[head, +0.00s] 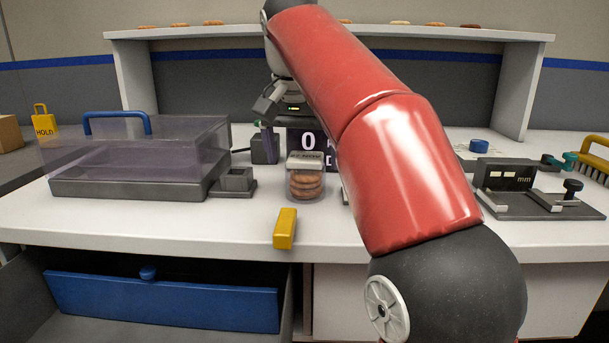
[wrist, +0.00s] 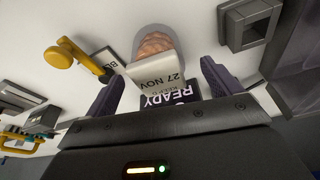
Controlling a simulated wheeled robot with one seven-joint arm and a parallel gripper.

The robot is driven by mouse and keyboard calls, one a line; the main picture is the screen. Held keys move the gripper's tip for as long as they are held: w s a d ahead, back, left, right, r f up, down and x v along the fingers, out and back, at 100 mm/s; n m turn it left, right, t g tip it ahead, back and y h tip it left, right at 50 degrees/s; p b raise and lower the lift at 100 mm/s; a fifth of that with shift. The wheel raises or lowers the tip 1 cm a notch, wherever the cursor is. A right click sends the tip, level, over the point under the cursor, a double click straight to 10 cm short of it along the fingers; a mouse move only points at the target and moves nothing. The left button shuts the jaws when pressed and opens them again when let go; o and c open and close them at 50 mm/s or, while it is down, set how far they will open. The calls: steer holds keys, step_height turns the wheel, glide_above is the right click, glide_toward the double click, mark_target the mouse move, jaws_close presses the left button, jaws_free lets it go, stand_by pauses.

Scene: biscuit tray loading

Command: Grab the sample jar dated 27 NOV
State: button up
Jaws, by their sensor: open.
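The sample jar (head: 305,186) is clear, holds stacked brown biscuits and stands on the white bench in the head view. In the wrist view the jar (wrist: 155,45) shows its white label reading 27 NOV. My gripper (wrist: 160,84) is open, and its two dark fingers appear on either side of the label in that view. Nothing is between them in a grip. The exact gap to the jar cannot be told.
A clear cover with a blue handle (head: 118,122) stands left of the jar, with a small grey holder (head: 236,181) beside it. A display (head: 306,139) stands behind. A yellow block (head: 285,229) lies at the front edge. A measuring device (head: 505,176) is at right.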

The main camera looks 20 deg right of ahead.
mark_target(306, 174)
steer(key=x, duration=0.5)
steer(key=shift+d, duration=0.15)
steer(key=c, duration=1.1)
